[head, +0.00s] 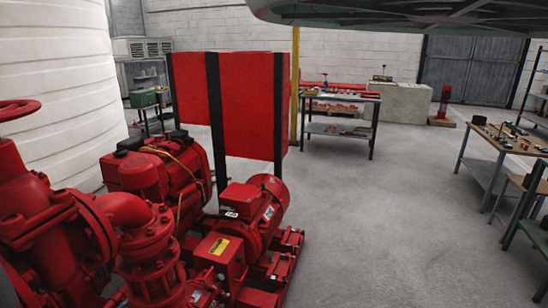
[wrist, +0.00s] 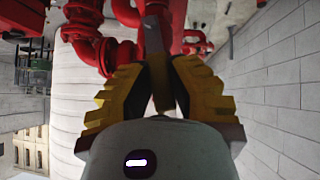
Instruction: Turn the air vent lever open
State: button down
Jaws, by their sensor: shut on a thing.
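My gripper (wrist: 160,68) shows in the wrist view with its two yellow and black fingers drawn close together. Between the fingertips is a narrow grey-brown bar, which looks like the air vent lever (wrist: 154,38). My gripper is shut on it. The bar runs up from between the fingers toward red pipework. Its pivot and the valve body cannot be made out, so how far it is turned is unclear. Neither my gripper nor the lever can be made out in the head view.
Red pipes (wrist: 92,42) lie just beyond the fingers. In the head view, the red pumpset (head: 150,240) fills the lower left, beside a white tank (head: 70,90). A red cabinet (head: 245,105) stands behind it. Clear grey floor (head: 390,220) lies to the right, before a workbench (head: 490,140).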

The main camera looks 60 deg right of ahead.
jog(key=shift+w+d+f+m+g+y+b, duration=0.1)
jog(key=shift+d+m+g+y+b, duration=0.15)
jog(key=shift+d+b, duration=0.2)
jog(key=shift+w+d+m+g+y+b, duration=0.1)
jog(key=shift+d+m+y+b, duration=0.05)
jog(key=shift+d+y+b, duration=0.25)
jog(key=c, duration=1.1)
grip_release()
jog(key=shift+o, duration=1.1)
jog(key=shift+a, duration=0.1)
jog(key=v, duration=0.7)
jog(key=shift+s+r, duration=0.15)
jog(key=shift+r, duration=0.15)
